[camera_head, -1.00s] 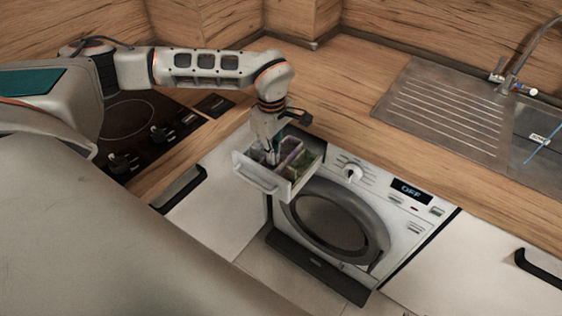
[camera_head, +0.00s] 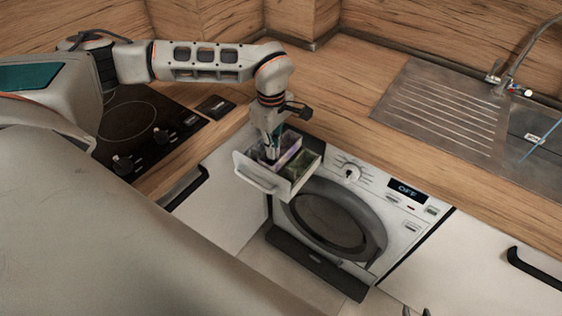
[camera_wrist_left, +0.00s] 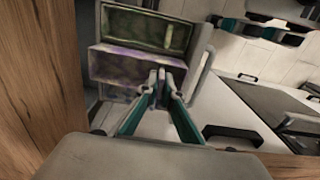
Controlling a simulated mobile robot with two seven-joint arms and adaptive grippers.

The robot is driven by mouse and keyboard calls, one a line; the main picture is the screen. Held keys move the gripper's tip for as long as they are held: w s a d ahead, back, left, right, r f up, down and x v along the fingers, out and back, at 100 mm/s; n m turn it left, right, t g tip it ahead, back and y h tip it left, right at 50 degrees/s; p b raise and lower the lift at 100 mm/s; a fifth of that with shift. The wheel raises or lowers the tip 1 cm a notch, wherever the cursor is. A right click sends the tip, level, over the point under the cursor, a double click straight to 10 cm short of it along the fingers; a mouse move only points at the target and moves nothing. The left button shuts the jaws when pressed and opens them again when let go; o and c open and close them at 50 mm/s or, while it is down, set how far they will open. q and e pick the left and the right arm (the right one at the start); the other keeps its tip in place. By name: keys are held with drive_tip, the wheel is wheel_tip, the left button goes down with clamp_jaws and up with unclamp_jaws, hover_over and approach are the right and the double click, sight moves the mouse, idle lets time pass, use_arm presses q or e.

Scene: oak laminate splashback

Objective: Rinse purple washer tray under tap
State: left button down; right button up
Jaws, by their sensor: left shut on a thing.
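The purple washer tray (camera_head: 287,150) is a translucent box at the open detergent drawer (camera_head: 262,178) of the washing machine. My left gripper (camera_head: 270,155) points down there and is shut on the tray's near wall. In the left wrist view the tray (camera_wrist_left: 125,66) shows mottled purple beyond my closed fingertips (camera_wrist_left: 160,76). Whether it is clear of the drawer floor is hard to tell. A green compartment (camera_head: 303,163) lies beside it. The tap (camera_head: 518,62) stands at the sink, far right. Only what look like my right gripper's tips (camera_head: 416,312) show at the bottom edge.
The sink basin (camera_head: 538,145) is partly cut off at right and holds a blue stick-like item. The ribbed drainboard (camera_head: 440,105) and wooden worktop (camera_head: 350,75) between are clear. A hob (camera_head: 135,125) lies left. The washer's display (camera_head: 407,190) reads OFF.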

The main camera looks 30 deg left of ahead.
use_arm(q)
drive_tip(key=shift+r, duration=0.1)
drive_tip(key=shift+s+r+p, duration=1.5)
drive_tip(key=shift+r+p, duration=0.1)
drive_tip(key=shift+p, duration=0.35)
drive_tip(key=shift+s+a+r, duration=0.15)
drive_tip(key=shift+s+r, duration=0.5)
drive_tip(key=shift+r, duration=0.05)
drive_tip(key=shift+s, duration=0.1)
